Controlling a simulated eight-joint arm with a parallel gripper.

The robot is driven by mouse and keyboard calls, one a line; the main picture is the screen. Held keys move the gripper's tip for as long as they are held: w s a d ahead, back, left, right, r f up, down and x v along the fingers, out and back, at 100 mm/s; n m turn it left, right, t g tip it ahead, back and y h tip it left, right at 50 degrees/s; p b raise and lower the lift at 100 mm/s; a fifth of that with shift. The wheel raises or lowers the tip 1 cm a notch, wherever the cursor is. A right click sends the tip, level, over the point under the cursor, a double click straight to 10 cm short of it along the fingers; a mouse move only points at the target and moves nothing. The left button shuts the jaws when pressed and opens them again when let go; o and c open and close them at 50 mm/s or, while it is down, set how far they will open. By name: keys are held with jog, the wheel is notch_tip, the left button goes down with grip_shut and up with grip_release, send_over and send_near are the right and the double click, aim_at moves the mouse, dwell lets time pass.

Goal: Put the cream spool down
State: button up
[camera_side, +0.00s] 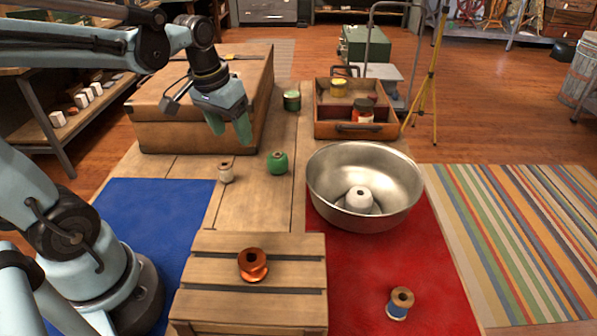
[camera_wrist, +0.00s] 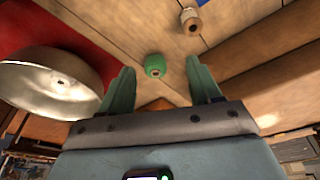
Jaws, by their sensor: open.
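The cream spool (camera_side: 225,173) stands upright on the bare wooden table, just beside the blue mat's edge. It also shows at the top of the wrist view (camera_wrist: 191,20). My gripper (camera_side: 230,130) is above the table behind the spool, near the big wooden box, and apart from it. In the wrist view its two fingers (camera_wrist: 163,85) are spread with nothing between them. A green spool (camera_side: 278,163) stands on the wood to the right of the cream one. It shows beyond the fingertips in the wrist view (camera_wrist: 155,66).
A metal ring-shaped pan (camera_side: 405,165) stands right, partly over the red mat (camera_side: 445,290). A blue-thread spool (camera_side: 400,303) is on the red mat. The large box (camera_side: 160,135) and divided tray (camera_side: 330,131) stand behind.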

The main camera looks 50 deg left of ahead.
jog(key=s+d+m+t, duration=0.2)
jog(key=d+m+t, duration=0.1)
jog(key=d, duration=0.5)
jog(key=shift+s+d+f+t+h, duration=0.15)
jog(key=shift+d+f+t+h, duration=0.2)
jog(key=shift+t, duration=0.35)
dwell(0.5)
